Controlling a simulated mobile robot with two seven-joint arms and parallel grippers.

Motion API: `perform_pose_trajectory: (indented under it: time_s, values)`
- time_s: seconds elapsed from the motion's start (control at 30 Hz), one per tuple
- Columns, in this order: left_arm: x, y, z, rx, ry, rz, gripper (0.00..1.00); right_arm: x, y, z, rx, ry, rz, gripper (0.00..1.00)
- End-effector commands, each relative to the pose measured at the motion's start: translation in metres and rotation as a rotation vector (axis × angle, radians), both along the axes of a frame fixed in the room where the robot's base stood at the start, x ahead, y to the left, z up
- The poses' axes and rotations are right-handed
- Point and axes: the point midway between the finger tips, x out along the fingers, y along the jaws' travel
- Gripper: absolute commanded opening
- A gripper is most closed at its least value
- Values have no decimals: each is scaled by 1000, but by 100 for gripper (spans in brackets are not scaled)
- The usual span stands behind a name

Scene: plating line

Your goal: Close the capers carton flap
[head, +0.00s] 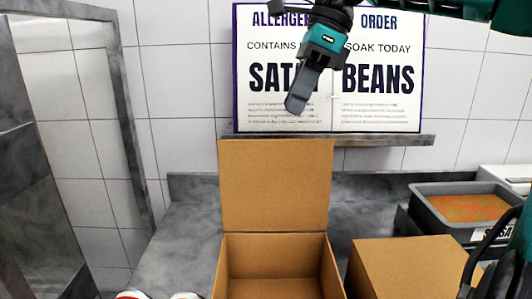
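An open brown cardboard carton (272,256) stands on the counter at bottom centre in the head view. Its flap (275,186) stands upright at the back edge. The visible inside of the carton looks bare, and its front is cut off by the frame. No capers label shows on it. My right gripper (296,104) hangs above the flap's top edge, apart from it, in front of the sign. Its grey finger points down and left. The fingers overlap in this view, so I cannot tell their opening. My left gripper is not in view.
A second carton (415,266) with its top covered stands just to the right. A grey tub (430,198) with orange-red contents sits farther right. A sign (385,110) rests on a wall ledge (360,140) behind.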

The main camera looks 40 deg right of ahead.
Motion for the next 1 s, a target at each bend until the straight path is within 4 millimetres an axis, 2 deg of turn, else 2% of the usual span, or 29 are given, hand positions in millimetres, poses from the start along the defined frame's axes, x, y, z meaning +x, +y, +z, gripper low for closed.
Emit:
perform_pose_trajectory:
  time_s: [0.3,0.5,0.7,0.97,1.0]
  values:
    - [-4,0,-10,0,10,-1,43,11,23,-63,1,4,1,31]
    - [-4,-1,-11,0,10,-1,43,17,34,-91,2,4,1,31]
    - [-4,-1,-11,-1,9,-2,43,20,38,-102,2,1,0,31]
    - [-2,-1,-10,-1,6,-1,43,20,39,-102,2,0,-1,31]
    - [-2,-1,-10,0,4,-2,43,20,39,-102,2,0,-1,28]
